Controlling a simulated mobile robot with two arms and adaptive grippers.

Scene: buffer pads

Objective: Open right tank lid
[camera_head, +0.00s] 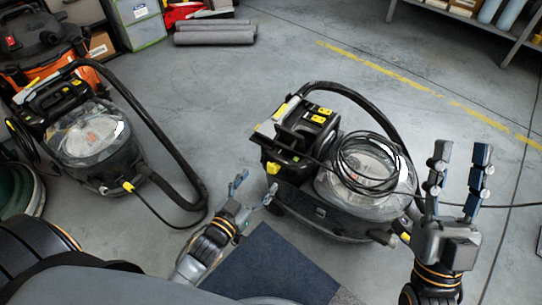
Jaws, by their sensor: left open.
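A black and grey cleaning machine (312,205) stands on the floor in front of me. Its clear domed tank lid (335,186) is on the right side of the machine and appears shut. A coiled black cable (345,160) lies over the lid and hides part of it. My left gripper (256,184) is open and empty, low at the machine's front left corner. My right gripper (461,152) points up with its fingers apart, empty, to the right of the tank. I cannot tell whether either gripper touches the machine.
A similar machine (90,140) with a clear dome stands at the left, its black hose (165,155) curving toward the middle. A dark blue mat (270,265) lies in front. Shelves (470,18) stand at the back right. The floor behind the machines is mostly clear.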

